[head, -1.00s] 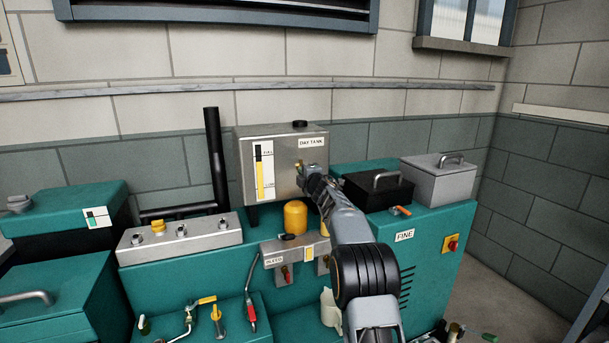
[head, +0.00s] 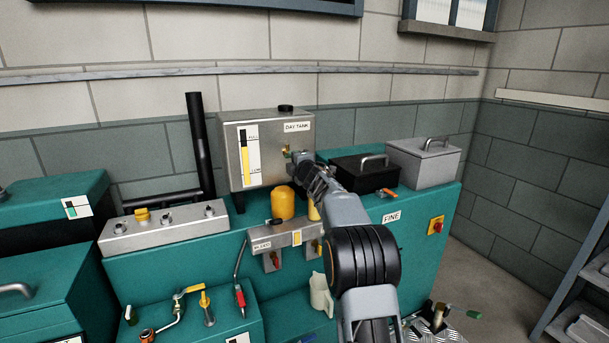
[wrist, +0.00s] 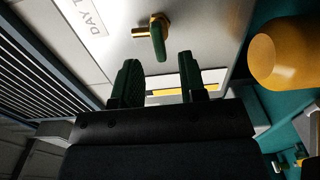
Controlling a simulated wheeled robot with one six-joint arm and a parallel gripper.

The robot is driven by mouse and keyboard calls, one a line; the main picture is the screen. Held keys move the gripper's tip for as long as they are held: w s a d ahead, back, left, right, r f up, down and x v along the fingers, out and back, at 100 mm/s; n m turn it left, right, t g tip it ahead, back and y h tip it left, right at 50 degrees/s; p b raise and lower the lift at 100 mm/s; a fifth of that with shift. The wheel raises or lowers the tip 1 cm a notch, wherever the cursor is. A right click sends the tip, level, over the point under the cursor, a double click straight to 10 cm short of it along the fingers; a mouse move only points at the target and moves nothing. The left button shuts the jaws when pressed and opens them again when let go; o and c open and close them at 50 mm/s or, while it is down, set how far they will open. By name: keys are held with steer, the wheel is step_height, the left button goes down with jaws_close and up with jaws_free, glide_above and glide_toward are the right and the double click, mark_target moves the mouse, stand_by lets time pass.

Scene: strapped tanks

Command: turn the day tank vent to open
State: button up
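The day tank (head: 267,172) is a steel box with a "DAY TANK" label and a yellow level gauge, standing on the teal unit in the head view. Its vent valve (head: 287,152) is a small brass fitting on the front face, low on the right. In the wrist view the vent (wrist: 157,30) shows a brass body with a green lever. My gripper (wrist: 160,80) is open, its two dark green fingers apart and empty, a short way from the lever and not touching it. In the head view my gripper (head: 297,160) partly hides the tank's lower right corner.
A yellow filter (head: 283,202) sits below the tank, above a steel block with a label (head: 262,246). A black lidded box (head: 365,172) and a grey lidded box (head: 424,160) stand to the right. A black pipe (head: 198,145) rises at left.

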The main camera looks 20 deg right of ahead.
steer(key=s+b, duration=0.1)
steer(key=s, duration=0.9)
steer(key=shift+s+b, duration=0.25)
steer(key=shift+b, duration=0.1)
steer(key=s+d+f+m+g+h, duration=0.3)
steer(key=d+f+m+g+h, duration=0.1)
steer(key=f+m, duration=0.4)
steer(key=s+a+f+m+g+p, duration=0.25)
steer(key=s+m+g+p, duration=0.4)
steer(key=s, duration=0.35)
steer(key=s+a+r+m+g+y+p, duration=0.1)
steer(key=s+a+m+g+p, duration=0.15)
steer(key=s+a, duration=0.45)
steer(key=s+a+r+m+g+y+p, duration=0.2)
steer(key=s+a+p, duration=0.2)
steer(key=s, duration=0.4)
steer(key=s+a+r+n+y+p, duration=0.1)
steer(key=s+a+r+p, duration=0.5)
steer(key=r+p, duration=0.1)
steer(key=shift+s+a+t, duration=0.2)
steer(key=shift+a+t, duration=0.1)
steer(key=shift+a, duration=0.05)
